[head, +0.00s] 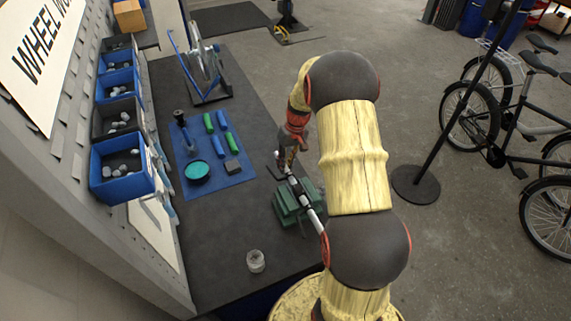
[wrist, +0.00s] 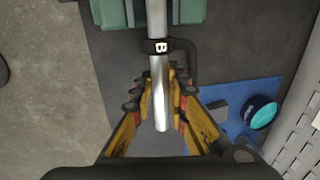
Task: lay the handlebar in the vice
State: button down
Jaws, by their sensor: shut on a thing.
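The handlebar is a silver tube that shows in the head view (head: 315,217) and the wrist view (wrist: 160,108). It carries a black clamp marked "B" with a dark lever (wrist: 190,62). My gripper (wrist: 160,82) has its yellow fingers shut on the handlebar near one end; it also shows in the head view (head: 287,158). The green vice (head: 284,203) stands on the bench, and its green blocks show at the wrist view's top (wrist: 190,11). The tube lines up with the gap between them. I cannot tell whether it rests in the jaws or hangs above.
A blue mat (head: 218,165) holds green and blue grips, a teal tin (head: 196,171) and a dark block. A glass jar (head: 256,261) stands at the bench's near end. A wheel stand (head: 207,85) is at the back.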

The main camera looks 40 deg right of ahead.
jog(key=shift+f+b, duration=0.35)
jog(key=shift+f, duration=0.25)
dwell(0.7)
jog(key=c, duration=1.7)
grip_release()
jog(key=shift+o, duration=0.2)
notch_tip(320, 180, up, 12)
jog(key=d, duration=0.2)
jog(key=shift+s+d, duration=0.15)
jog(key=shift+s, duration=0.1)
jog(key=shift+f, duration=0.1)
